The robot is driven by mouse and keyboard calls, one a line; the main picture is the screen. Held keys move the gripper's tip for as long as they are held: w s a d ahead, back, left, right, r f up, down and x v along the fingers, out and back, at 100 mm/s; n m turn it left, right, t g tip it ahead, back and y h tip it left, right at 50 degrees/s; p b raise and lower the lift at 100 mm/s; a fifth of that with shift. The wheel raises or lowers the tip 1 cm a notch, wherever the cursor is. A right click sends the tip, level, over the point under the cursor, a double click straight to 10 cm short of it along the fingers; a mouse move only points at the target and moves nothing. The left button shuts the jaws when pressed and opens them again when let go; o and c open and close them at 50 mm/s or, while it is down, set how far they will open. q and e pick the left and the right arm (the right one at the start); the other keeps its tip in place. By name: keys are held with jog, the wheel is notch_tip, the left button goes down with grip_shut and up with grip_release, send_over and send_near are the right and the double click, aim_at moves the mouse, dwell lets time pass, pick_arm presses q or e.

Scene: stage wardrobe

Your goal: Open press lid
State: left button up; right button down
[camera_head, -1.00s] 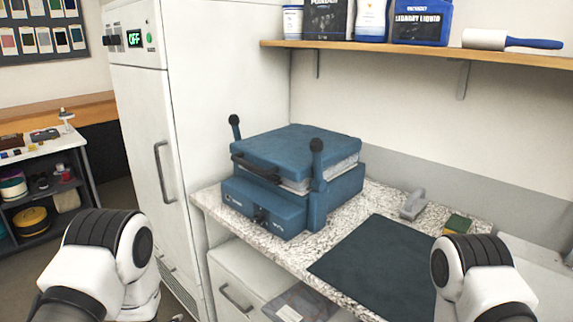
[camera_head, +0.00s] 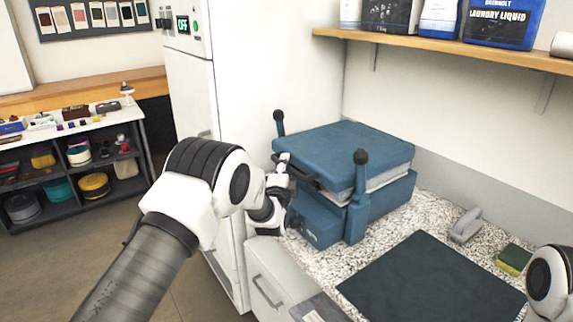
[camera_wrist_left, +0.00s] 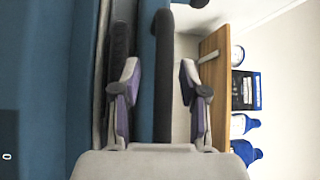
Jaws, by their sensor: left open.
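The blue press (camera_head: 345,220) stands on the speckled counter with its padded lid (camera_head: 350,150) down. A dark handle (camera_head: 303,178) runs along the lid's front edge, partly hidden by my left gripper. My left gripper (camera_head: 285,180) is at the front left of the lid, close to the handle. In the left wrist view the gripper (camera_wrist_left: 160,85) is open, and a dark bar (camera_wrist_left: 163,75), which looks like the handle, lies between its fingers. Contact cannot be told. Only a piece of my right arm shows at the lower right edge; its gripper is out of view.
Two upright posts with black knobs (camera_head: 360,157) flank the lid. A dark mat (camera_head: 430,280), a grey-handled tool (camera_head: 467,225) and a sponge (camera_head: 514,259) lie to the right. A shelf (camera_head: 440,50) with bottles runs above, and a white cabinet (camera_head: 265,80) stands behind left.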

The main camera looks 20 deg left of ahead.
pick_arm(q)
jog(key=shift+s+a+r, duration=0.15)
jog(key=shift+a+r, duration=0.05)
jog(key=shift+d+f, duration=0.1)
grip_shut()
pick_arm(e)
jog(key=shift+s+a, duration=0.1)
jog(key=shift+r, duration=0.1)
